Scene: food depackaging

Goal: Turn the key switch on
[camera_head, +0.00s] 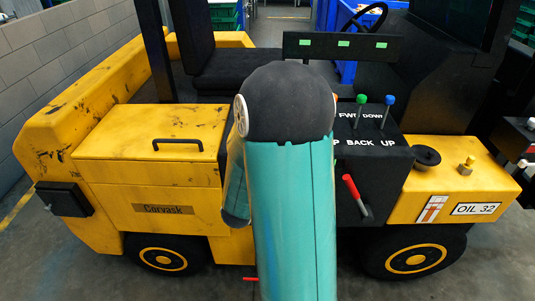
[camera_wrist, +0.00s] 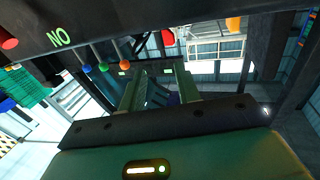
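I cannot pick out the key switch in either view. The yellow forklift (camera_head: 150,150) stands across the head view, and my teal arm hides part of its middle. My gripper (camera_wrist: 160,72) shows in the wrist view with its two pale green fingers apart and nothing seen between them. Its fingers are hidden in the head view. Above it in the wrist view runs a dark panel (camera_wrist: 130,22) marked "NO", with blue, green and orange knobs beside it.
The forklift carries green (camera_head: 361,98) and blue (camera_head: 389,100) levers, a red-handled lever (camera_head: 352,190), a steering wheel (camera_head: 370,17) and a black seat (camera_head: 235,68). A grey block wall (camera_head: 45,70) stands at left. Bare floor shows at lower left.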

